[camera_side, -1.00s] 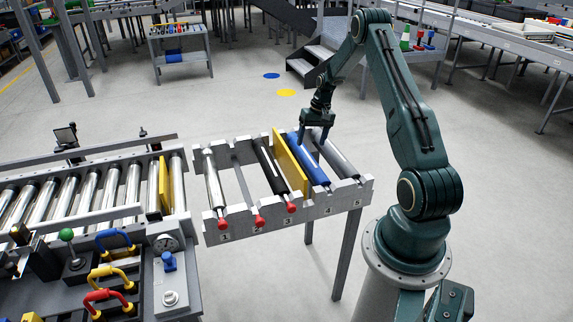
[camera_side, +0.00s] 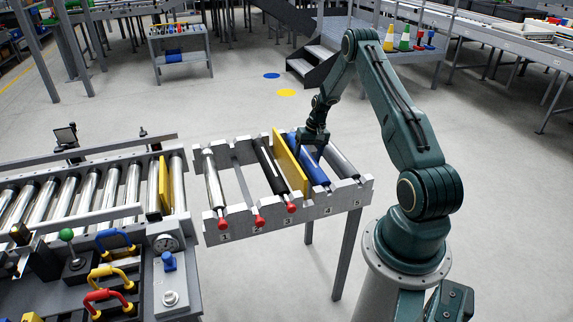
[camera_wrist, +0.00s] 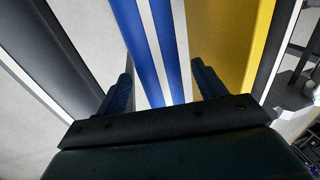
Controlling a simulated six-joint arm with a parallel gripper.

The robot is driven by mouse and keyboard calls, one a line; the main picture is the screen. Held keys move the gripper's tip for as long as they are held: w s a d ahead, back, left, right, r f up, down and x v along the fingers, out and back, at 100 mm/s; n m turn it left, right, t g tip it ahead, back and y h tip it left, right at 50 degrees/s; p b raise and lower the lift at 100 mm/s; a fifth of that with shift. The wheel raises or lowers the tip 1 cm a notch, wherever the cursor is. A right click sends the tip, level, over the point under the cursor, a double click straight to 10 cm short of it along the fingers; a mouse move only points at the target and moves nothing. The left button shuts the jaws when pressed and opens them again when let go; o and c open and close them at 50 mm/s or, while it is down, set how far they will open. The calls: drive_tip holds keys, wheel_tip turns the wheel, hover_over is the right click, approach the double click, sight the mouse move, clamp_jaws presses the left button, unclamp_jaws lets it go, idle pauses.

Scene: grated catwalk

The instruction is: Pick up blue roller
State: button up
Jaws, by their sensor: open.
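The blue roller (camera_side: 312,170) lies in slot 4 of the grey rack (camera_side: 279,225), between a yellow plate and a grey roller. My gripper (camera_side: 311,147) is over the far part of the blue roller, low and close to it. In the wrist view the blue roller (camera_wrist: 149,40), with a pale stripe along it, runs between the two fingers of my open gripper (camera_wrist: 161,85). One finger is on each side of it. Whether the fingers touch the roller cannot be told.
The yellow plate (camera_side: 291,165) stands close on the left of the blue roller; in the wrist view it (camera_wrist: 231,40) is close to the right finger. The grey roller (camera_side: 341,160) lies to the right. A black roller (camera_side: 270,165) is beyond the plate. A conveyor (camera_side: 90,190) adjoins the rack's left.

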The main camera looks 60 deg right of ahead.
sight(307, 154)
drive_tip(key=shift+w+f, duration=0.1)
drive_tip(key=shift+f, duration=0.3)
drive_tip(key=c, duration=1.5)
drive_tip(key=shift+r, duration=0.2)
wheel_tip(307, 154, up, 20)
drive_tip(key=shift+f, duration=0.1)
